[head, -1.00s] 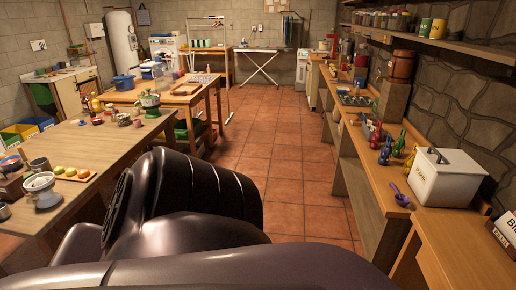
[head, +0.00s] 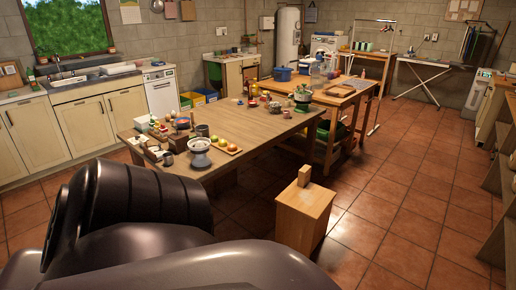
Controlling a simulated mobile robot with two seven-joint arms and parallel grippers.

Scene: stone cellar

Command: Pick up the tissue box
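I cannot pick out the tissue box for certain. A small whitish box (head: 143,122) stands among clutter at the near left end of the long wooden table (head: 250,128); it is too small to identify. A small upright brown block (head: 304,175) stands on a wooden stool (head: 304,215) in front of the table; what it is I cannot tell. Neither gripper shows. Dark links of my own arm fill the lower left and hide the floor there.
A white scale (head: 200,155) and a tray of fruit (head: 226,146) stand on the table's near side. A second wooden table (head: 330,93) adjoins behind. A counter with a sink (head: 75,78) lines the left wall. Tiled floor (head: 400,205) is clear on the right.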

